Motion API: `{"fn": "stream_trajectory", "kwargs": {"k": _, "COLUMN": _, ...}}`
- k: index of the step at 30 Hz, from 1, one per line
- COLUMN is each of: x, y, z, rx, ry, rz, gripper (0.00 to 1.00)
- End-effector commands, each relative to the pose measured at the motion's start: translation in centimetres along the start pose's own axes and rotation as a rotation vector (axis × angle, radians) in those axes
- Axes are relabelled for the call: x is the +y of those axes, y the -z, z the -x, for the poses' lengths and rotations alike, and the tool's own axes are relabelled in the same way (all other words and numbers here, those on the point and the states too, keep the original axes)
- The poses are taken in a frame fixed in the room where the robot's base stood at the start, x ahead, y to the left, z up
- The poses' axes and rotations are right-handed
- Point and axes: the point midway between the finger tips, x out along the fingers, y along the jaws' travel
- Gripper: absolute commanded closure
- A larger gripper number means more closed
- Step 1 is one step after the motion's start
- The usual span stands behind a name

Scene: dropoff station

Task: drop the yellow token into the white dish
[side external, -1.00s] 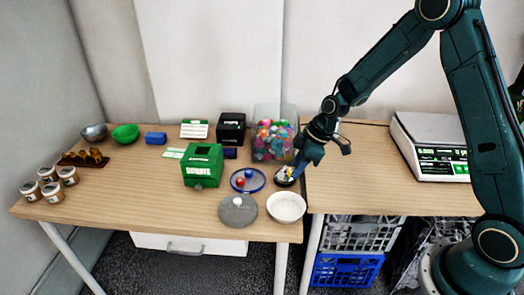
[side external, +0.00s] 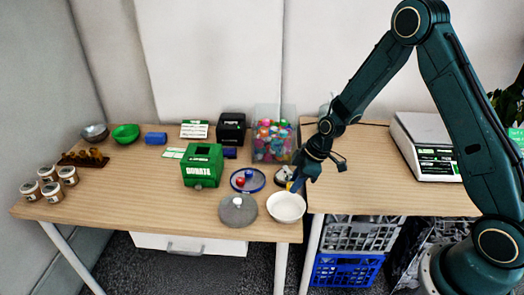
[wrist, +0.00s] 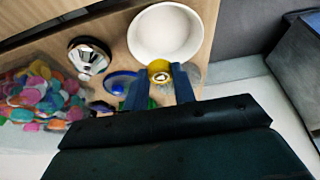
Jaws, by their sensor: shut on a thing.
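The white dish (side external: 286,213) sits near the front edge of the table, and it also shows at the top of the wrist view (wrist: 165,35). My gripper (side external: 292,186) is just behind the dish's back rim in the side view, pointing down. In the wrist view its blue fingers (wrist: 160,84) are shut on the yellow token (wrist: 158,66). The token appears beside the dish's near rim in that view, not over its middle. The token's height above the table is hard to tell.
A small dark and silver dish (wrist: 88,57) stands beside the white dish. A blue-rimmed tray (side external: 248,180), a grey round lid (side external: 238,212), a clear box of colourful pieces (side external: 272,140) and a green donation box (side external: 202,166) are close by on the left.

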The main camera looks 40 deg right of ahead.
Motion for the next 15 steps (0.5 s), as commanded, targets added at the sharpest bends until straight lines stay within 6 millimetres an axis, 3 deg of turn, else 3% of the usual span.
{"fn": "stream_trajectory", "kwargs": {"k": 11, "x": 0.03, "y": -0.11, "z": -0.32, "rx": 0.001, "ry": -0.001, "rz": 0.000, "gripper": 0.95}}
{"fn": "stream_trajectory", "kwargs": {"k": 12, "x": 0.03, "y": -0.11, "z": -0.31, "rx": 0.001, "ry": -0.001, "rz": 0.000, "gripper": 0.68}}
{"fn": "stream_trajectory", "kwargs": {"k": 15, "x": 0.02, "y": -0.11, "z": -0.31, "rx": 0.001, "ry": -0.001, "rz": 0.000, "gripper": 0.48}}
